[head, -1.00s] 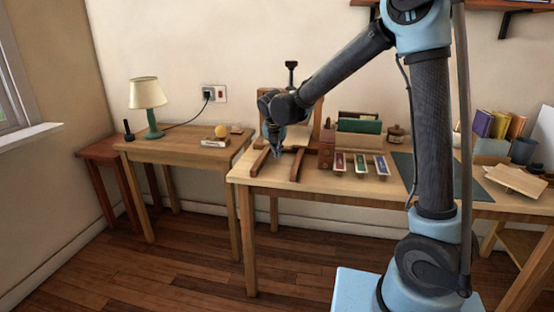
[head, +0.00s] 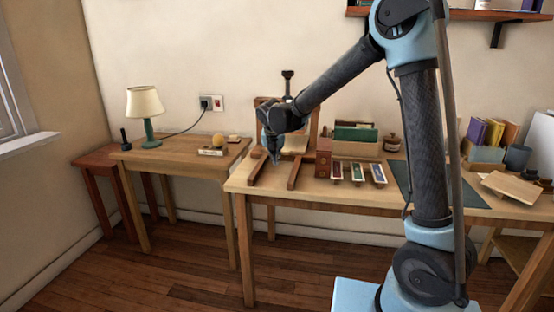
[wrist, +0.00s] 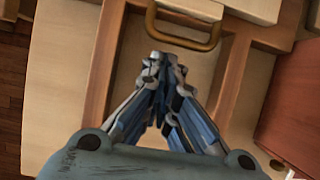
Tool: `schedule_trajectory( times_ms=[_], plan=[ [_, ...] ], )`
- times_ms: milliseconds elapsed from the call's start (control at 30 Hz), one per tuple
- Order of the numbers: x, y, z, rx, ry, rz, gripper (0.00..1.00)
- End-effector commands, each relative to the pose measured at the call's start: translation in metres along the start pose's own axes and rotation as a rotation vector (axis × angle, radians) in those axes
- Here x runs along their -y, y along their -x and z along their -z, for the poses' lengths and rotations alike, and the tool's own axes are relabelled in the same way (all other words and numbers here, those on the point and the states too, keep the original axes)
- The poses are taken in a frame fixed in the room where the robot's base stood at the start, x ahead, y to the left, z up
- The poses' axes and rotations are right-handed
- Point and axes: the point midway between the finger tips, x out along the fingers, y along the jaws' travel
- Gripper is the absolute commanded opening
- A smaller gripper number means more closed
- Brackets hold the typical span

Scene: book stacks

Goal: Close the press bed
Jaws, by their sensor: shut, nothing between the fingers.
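The wooden press (head: 312,128) stands at the back of the work table, with a dark screw handle on top. Its two brown rails (head: 293,172) run toward the table's front edge. The pale press bed (head: 297,144) sits back by the frame, partly hidden by my arm. In the wrist view the bed (wrist: 203,9) is at the top edge, with a brass U-shaped handle (wrist: 186,43) on its front. My gripper (head: 274,160) is shut and empty, low between the rails. In the wrist view its fingertips (wrist: 163,64) are just in front of the handle; I cannot tell whether they touch.
A reddish box (head: 324,158) stands right of the press, beside a book holder (head: 357,147). Several small coloured strips (head: 358,173) lie at the front. A side table (head: 180,152) with a lamp (head: 145,103) is to the left, across a gap.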

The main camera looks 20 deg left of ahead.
Motion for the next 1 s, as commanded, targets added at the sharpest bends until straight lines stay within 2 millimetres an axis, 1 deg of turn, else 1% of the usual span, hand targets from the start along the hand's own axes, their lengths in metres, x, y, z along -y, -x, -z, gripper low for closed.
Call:
schedule_trajectory(
  times_ms=[133, 200, 500, 633, 800, 867, 933, 967, 1000],
  plan=[
    [0.003, 0.004, 0.021, -0.005, 0.002, 0.000, 0.00],
    [0.001, 0.019, 0.021, -0.005, 0.003, -0.001, 0.00],
    [0.006, 0.072, 0.018, -0.007, -0.002, 0.002, 0.00],
    [0.006, 0.089, 0.018, -0.007, -0.003, 0.003, 0.00],
    [0.007, 0.101, 0.018, -0.007, -0.007, 0.004, 0.00],
    [0.012, 0.103, 0.018, -0.009, -0.023, 0.006, 0.00],
    [0.025, 0.105, 0.016, -0.014, -0.071, 0.011, 0.00],
    [0.033, 0.106, 0.015, -0.017, -0.103, 0.015, 0.00],
    [0.047, 0.107, 0.015, -0.022, -0.156, 0.020, 0.00]
  ],
)
